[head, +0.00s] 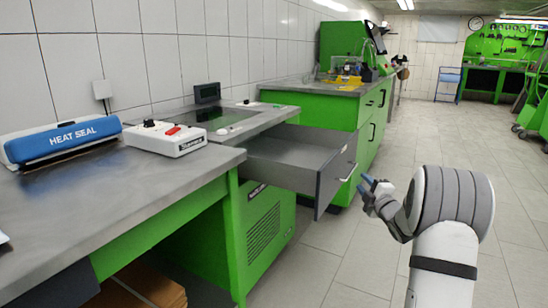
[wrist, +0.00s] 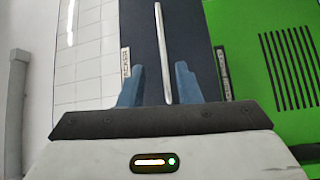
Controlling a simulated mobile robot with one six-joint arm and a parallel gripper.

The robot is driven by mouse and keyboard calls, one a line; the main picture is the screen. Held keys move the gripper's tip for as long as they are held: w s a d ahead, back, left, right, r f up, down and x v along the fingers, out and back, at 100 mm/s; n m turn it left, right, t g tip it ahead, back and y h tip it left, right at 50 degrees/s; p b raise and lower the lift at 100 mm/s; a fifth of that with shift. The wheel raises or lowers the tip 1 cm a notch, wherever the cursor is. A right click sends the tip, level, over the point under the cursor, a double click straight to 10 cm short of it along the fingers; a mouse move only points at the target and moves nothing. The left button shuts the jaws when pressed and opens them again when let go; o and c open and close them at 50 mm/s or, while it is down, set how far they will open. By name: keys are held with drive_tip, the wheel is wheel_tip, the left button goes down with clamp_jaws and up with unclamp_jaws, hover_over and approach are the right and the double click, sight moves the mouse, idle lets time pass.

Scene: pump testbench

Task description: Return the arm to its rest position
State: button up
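My arm stands at the right of the head view, above the floor. My gripper (head: 366,187) is at its left end, close to the front of an open drawer (head: 327,181) and its handle (head: 348,173). In the wrist view the two blue fingers of my gripper (wrist: 158,85) stand apart. The drawer handle (wrist: 161,45) shows as a pale bar between and beyond them. I cannot tell from these frames how far the fingers are from the bar, but they do not close on it.
The drawer juts out from a green bench toward my arm. A grey worktop (head: 115,200) with a blue heat sealer (head: 62,140) and a white control box (head: 165,138) is at the left. A green cabinet (head: 330,115) stands behind. The tiled floor (head: 440,130) beyond my arm is clear.

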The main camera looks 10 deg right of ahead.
drive_tip(key=s+a+r+m+g+h+p, duration=0.25)
drive_tip(key=s+a+r+m+p, duration=0.2)
drive_tip(key=r+p, duration=0.45)
drive_tip(key=s+a+r+m+g+h+p, duration=0.2)
drive_tip(key=s+a+r+m+g+p, duration=0.35)
drive_tip(key=r, duration=0.45)
drive_tip(key=s+a+r+m+g+p, duration=0.2)
drive_tip(key=s+p, duration=0.4)
drive_tip(key=s, duration=0.5)
drive_tip(key=s+a+r+m+g+y+p, duration=0.1)
drive_tip(key=s+a+r+m+g+p, duration=0.2)
drive_tip(key=s, duration=0.8)
drive_tip(key=s+a+r+m+g+y+p, duration=0.1)
drive_tip(key=s+a+r+m+g+p, duration=0.1)
drive_tip(key=s+a+r+p, duration=0.3)
drive_tip(key=s+a+g+p, duration=0.1)
drive_tip(key=s+a+p, duration=0.2)
drive_tip(key=s+p, duration=0.2)
drive_tip(key=shift+s+r+m, duration=0.25)
drive_tip(key=shift+s+m, duration=0.05)
drive_tip(key=shift+s, duration=0.5)
